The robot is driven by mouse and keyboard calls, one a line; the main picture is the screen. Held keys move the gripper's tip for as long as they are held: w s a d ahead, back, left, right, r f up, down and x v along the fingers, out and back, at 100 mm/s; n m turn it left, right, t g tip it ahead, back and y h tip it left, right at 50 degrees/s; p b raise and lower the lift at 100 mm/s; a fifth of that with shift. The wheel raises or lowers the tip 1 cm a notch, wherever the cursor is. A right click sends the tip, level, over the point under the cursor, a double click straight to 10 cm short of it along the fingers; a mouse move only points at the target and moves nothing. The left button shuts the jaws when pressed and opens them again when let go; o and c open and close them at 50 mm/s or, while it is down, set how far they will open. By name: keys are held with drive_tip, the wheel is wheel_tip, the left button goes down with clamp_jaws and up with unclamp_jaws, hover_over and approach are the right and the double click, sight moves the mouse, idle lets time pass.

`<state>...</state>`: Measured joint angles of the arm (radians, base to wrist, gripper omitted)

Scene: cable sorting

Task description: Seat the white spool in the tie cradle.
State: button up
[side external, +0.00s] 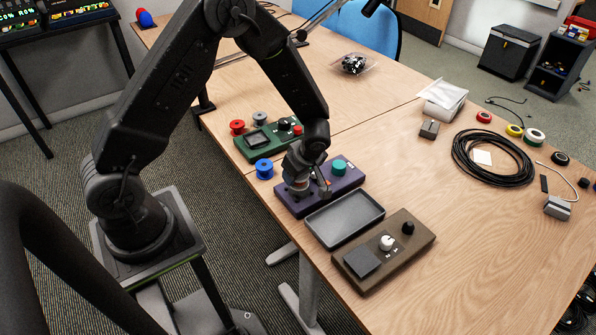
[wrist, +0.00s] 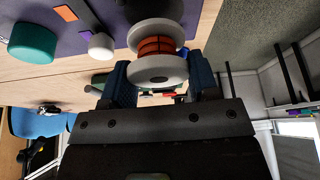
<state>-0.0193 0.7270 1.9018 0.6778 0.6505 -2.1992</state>
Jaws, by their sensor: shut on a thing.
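The white spool (wrist: 160,68), with an orange winding between its pale flanges, is between the fingers of my gripper (wrist: 160,82) in the wrist view. My gripper (side external: 303,182) is shut on it, low over the left part of the purple panel (side external: 346,184) in the side view. The arm hides much of the spool there, and I cannot tell whether it touches the panel. The panel carries a teal round part (side external: 339,167), which also shows in the wrist view (wrist: 32,43). I cannot make out the tie cradle for certain.
An empty grey tray (side external: 345,219) lies in front of the purple panel, then a brown panel (side external: 412,247) with knobs. A blue spool (side external: 264,169) and a green panel (side external: 247,144) stand behind. A black cable coil (side external: 492,181) lies right. The table's middle is mostly clear.

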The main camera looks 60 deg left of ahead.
drive_tip(key=shift+f, duration=0.25)
drive_tip(key=shift+f, duration=0.35)
drive_tip(key=shift+f, duration=0.75)
idle(0.3)
drive_tip(key=o, duration=1.1)
drive_tip(key=shift+o, duration=0.2)
drive_tip(key=shift+o, duration=1.1)
drive_tip(key=shift+r, duration=0.15)
